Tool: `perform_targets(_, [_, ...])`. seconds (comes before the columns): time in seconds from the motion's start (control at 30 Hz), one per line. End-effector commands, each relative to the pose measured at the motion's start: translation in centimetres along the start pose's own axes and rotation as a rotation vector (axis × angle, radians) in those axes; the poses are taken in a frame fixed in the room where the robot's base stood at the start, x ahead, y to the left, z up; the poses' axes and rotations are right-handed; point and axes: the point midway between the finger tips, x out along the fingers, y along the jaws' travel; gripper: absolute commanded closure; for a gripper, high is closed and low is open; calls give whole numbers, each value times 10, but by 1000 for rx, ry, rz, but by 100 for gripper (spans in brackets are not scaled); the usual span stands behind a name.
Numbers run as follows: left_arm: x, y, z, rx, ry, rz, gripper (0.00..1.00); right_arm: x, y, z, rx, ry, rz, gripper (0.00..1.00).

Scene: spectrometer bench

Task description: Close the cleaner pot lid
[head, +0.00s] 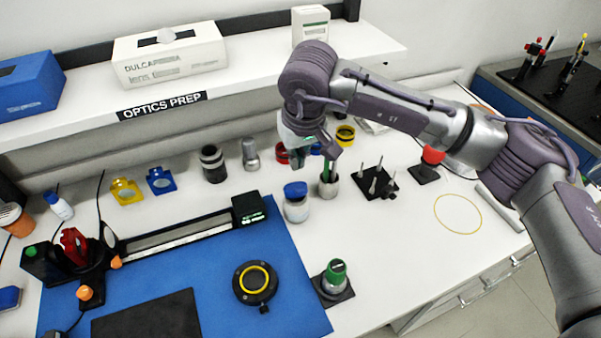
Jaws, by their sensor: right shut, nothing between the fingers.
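A small white pot (296,211) with a blue lid (295,189) stands at the right edge of the blue mat and looks like the cleaner pot. The lid sits over its top; I cannot tell whether it is fully seated. My right gripper (318,152) is shut and empty, above and behind the pot, apart from it. My left gripper is out of view.
The blue mat (290,290) carries a rail instrument (190,235) and a round black mount with a yellow ring (256,282). A green-topped device (335,275) stands front right of the pot. A pin rack (375,185) is to its right. A shelf (250,55) runs behind.

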Motion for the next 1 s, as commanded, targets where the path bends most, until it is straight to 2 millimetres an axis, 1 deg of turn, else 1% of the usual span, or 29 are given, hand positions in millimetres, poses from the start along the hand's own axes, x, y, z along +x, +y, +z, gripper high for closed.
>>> perform_targets(0.03, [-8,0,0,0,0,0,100,8,-1,0,0,-6,-2,100])
perform_targets(0.07, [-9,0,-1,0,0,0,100,14,-1,0,0,-5,-1,100])
perform_targets(0.13, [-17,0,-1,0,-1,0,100,21,0,9,-2,-4,-2,100])
perform_targets(0.23, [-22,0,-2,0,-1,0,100,31,-1,19,-1,-4,-3,100])
perform_targets(0.4, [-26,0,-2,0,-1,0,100,41,0,27,0,-1,-2,100])
perform_targets(0.83, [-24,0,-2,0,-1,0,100,44,0,28,0,3,-1,100])
perform_targets(0.93, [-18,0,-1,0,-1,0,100,47,1,26,1,11,-1,100])
perform_targets(1.0, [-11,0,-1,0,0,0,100,50,3,22,1,22,-1,100])
